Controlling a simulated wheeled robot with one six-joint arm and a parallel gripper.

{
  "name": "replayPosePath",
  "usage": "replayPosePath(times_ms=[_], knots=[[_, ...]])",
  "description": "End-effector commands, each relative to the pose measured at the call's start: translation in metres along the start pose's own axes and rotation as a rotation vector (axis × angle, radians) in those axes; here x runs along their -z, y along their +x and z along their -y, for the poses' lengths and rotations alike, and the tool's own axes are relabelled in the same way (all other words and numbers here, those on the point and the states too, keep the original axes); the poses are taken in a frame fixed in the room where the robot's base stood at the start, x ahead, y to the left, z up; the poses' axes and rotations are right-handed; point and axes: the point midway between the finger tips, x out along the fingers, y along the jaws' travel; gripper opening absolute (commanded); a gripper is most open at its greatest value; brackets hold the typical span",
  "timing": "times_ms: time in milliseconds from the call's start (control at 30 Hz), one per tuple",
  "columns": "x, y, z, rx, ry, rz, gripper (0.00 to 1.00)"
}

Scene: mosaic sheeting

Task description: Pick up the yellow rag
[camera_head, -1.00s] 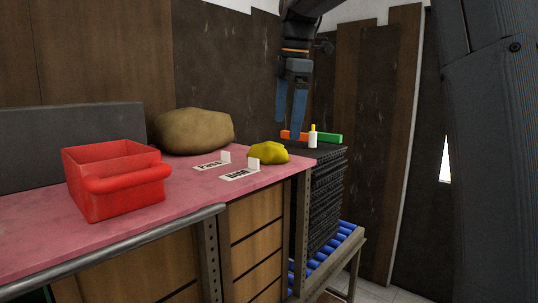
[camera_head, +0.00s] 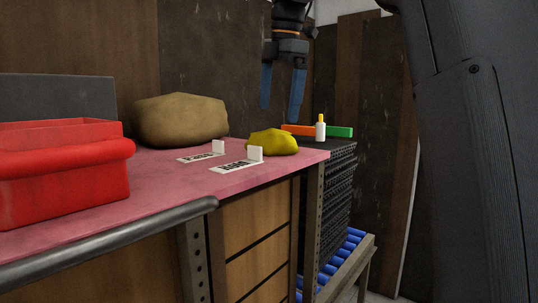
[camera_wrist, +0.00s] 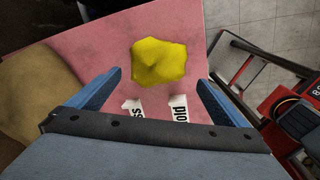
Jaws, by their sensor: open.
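The yellow rag (camera_head: 273,142) is a crumpled lump on the pink tabletop (camera_head: 165,190), near its right end. It also shows in the wrist view (camera_wrist: 159,62), ahead of the fingertips and roughly centred between them. My gripper (camera_head: 282,108) has two blue fingers pointing down, spread apart and empty. In the head view it hangs above the rag, with a gap between the fingertips and the rag. The blue fingers also show in the wrist view (camera_wrist: 158,80). Nothing hides the rag.
A brown sack-like lump (camera_head: 180,119) lies left of the rag, and a red bin (camera_head: 65,180) further left. Two white label stands (camera_head: 236,165) (camera_head: 202,156) sit in front. A small white bottle (camera_head: 320,132) and orange and green pieces (camera_head: 340,132) stand on a black stack (camera_head: 338,190) at right.

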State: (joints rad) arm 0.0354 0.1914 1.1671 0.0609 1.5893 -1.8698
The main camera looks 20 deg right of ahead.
Motion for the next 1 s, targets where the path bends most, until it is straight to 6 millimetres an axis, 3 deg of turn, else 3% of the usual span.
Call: replayPosePath(times_ms=[467, 733, 1000], knots=[[-0.004, 0.042, 0.001, 0.002, 0.005, 0.001, 0.98], [-0.002, 0.079, 0.000, 0.002, 0.003, 0.000, 0.98], [-0.001, 0.087, -0.001, -0.001, 0.001, 0.000, 0.98]])
